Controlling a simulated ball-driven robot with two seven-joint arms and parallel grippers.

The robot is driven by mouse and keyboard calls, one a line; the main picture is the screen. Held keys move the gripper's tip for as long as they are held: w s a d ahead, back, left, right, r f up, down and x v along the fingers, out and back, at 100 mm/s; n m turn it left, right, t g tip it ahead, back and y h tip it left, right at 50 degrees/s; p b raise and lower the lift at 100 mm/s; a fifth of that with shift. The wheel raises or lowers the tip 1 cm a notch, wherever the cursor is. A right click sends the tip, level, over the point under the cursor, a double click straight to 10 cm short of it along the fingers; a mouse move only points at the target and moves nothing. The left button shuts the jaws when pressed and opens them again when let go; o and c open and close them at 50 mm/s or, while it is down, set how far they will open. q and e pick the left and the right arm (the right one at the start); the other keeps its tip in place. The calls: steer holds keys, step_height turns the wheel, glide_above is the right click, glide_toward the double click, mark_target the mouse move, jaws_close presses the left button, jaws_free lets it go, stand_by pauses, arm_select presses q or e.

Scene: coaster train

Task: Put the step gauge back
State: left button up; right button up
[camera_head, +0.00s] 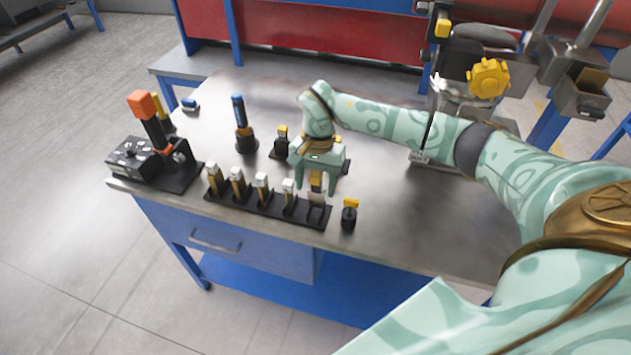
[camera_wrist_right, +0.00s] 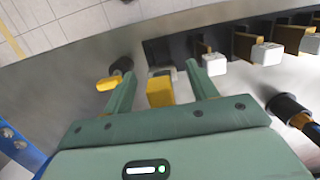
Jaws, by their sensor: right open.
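My right gripper (camera_head: 316,188) points down over the right end of a long black rack (camera_head: 262,207) at the table's front. Its fingers (camera_wrist_right: 160,75) are open. A yellow-topped piece (camera_head: 316,180), which looks like the step gauge, stands at the rack's right end. In the right wrist view its yellow top (camera_wrist_right: 160,92) lies between the fingers, with a gap visible on each side. Its lower part is mostly hidden, so I cannot tell how deep it sits. Several pale-topped pieces (camera_head: 237,182) stand in the rack's other places. My left gripper is not in view.
A black cylinder with a yellow top (camera_head: 349,215) stands just right of the rack. A blue-handled tool (camera_head: 239,112) and a black stand with a yellow-topped piece (camera_head: 282,137) are behind. An orange-topped lever device (camera_head: 148,120) is at left. The table (camera_head: 405,225) is clear at front right.

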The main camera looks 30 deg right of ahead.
steer(key=r, duration=0.4)
steer(key=d+r, duration=0.1)
steer(key=r, duration=0.3)
steer(key=w+r+p, duration=0.1)
steer(key=r, duration=0.3)
steer(key=shift+d+r, duration=0.15)
steer(key=shift+r, duration=0.2)
